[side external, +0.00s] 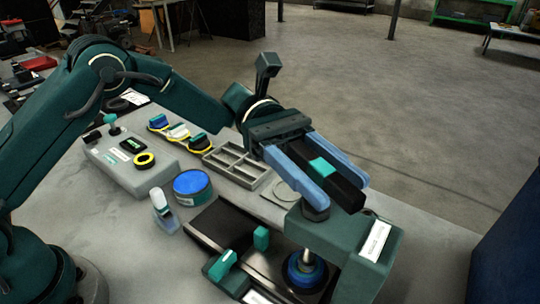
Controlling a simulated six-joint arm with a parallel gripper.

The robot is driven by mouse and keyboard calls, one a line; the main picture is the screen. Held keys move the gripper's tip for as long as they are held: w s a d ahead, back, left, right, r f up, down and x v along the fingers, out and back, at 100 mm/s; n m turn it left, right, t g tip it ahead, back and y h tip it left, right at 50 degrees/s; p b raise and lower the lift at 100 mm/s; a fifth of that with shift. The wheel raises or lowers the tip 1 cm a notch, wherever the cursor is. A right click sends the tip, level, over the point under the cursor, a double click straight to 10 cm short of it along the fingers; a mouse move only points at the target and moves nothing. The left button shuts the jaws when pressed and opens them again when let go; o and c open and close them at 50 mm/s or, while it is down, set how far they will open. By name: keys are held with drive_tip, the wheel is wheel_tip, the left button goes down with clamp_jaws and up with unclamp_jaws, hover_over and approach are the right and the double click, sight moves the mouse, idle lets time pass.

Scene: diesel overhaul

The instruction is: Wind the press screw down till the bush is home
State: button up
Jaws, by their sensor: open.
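The teal press frame (345,232) stands at the front right of the bench, with a white label on its arm. A black bar with a teal block at its middle (321,166), seemingly the press screw's handle, lies above the frame. My gripper (340,191) is open, its two blue fingers on either side of this bar; I cannot tell whether they touch it. A dark collar (315,211) shows below the left finger. Under the frame, a bright metal rod (306,257) stands over a blue ring-shaped part (305,272), probably the bush. How deep it sits is hidden.
A grey divided tray (237,165) and a control box (130,155) stand farther back. A dark blue panel (510,240) rises at right.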

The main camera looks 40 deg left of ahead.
drive_tip(key=shift+s+d, duration=0.2)
drive_tip(key=shift+d, duration=0.2)
clamp_jaws()
drive_tip(key=shift+m+g, duration=0.4)
drive_tip(key=shift+m, duration=0.1)
drive_tip(key=shift+r+m+g+y, duration=0.1)
drive_tip(key=shift+m+g+y, duration=0.4)
drive_tip(key=shift+g+y, duration=0.25)
drive_tip(key=shift+g, duration=0.35)
drive_tip(key=shift+s+a+m+g+y, duration=0.15)
drive_tip(key=shift+m+g+y, duration=0.35)
drive_tip(key=shift+m, duration=0.1)
unclamp_jaws()
